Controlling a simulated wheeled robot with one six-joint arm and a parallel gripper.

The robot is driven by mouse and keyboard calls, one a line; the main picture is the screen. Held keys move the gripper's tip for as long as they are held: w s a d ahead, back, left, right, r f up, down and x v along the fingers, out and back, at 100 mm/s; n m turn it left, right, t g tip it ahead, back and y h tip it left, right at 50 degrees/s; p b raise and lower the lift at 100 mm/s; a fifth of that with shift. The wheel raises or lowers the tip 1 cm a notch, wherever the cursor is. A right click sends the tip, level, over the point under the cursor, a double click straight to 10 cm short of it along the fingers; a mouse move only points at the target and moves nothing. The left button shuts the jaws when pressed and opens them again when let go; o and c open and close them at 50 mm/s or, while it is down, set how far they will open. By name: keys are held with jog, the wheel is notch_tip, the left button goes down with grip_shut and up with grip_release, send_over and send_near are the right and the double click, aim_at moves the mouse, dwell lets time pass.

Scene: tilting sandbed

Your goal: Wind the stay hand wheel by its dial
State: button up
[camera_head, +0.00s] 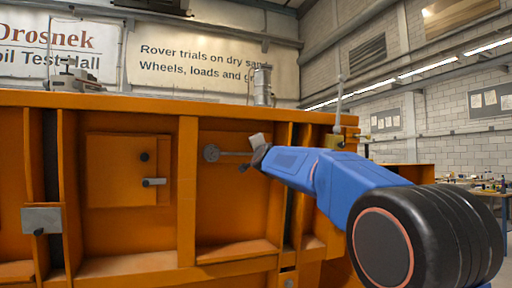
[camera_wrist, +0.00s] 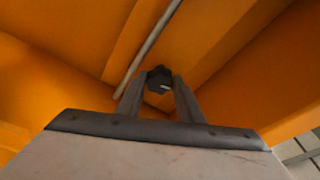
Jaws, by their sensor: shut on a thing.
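My gripper (camera_wrist: 160,88) is shut on a small dark lobed knob (camera_wrist: 158,74), which looks like the stay hand wheel. The knob sits between the two fingertips in the wrist view, with a small pale mark on it. A thin grey rod (camera_wrist: 151,43) runs beside it. In the head view my gripper (camera_head: 256,153) is at the right end of a grey rod (camera_head: 234,153), in front of the orange panel. A round grey disc (camera_head: 210,153) is at the rod's left end. My gripper and wrist hide the knob there. I cannot make out any dial markings.
The orange sandbed wall (camera_head: 188,200) has upright ribs and lower ledges around the gripper. A hatch (camera_head: 115,165) with a handle (camera_head: 154,182) is to the left. A metal canister (camera_head: 263,86) stands above the top edge. Workbenches are at the far right.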

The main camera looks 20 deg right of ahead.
dwell(0.5)
jog(key=o, duration=1.1)
jog(key=shift+c, duration=0.2)
jog(key=s+f+n+t+y, duration=0.1)
jog(key=s+f+n+y, duration=0.2)
jog(key=s+n, duration=0.55)
jog(key=s+f+n+t+y, duration=0.15)
jog(key=s+f+n, duration=0.25)
jog(key=s+n, duration=0.5)
jog(key=s+f+m+g+h, duration=0.1)
jog(key=s+f+g, duration=0.2)
jog(key=f, duration=0.5)
jog(key=s+a+f+m+g+h, duration=0.1)
jog(key=s+f+g, duration=0.2)
jog(key=f, duration=0.5)
jog(key=shift+s+a+f+m+g+h, duration=0.15)
jog(key=shift+s+f+m+g+h, duration=0.1)
jog(key=shift+f+m+g+h, duration=0.1)
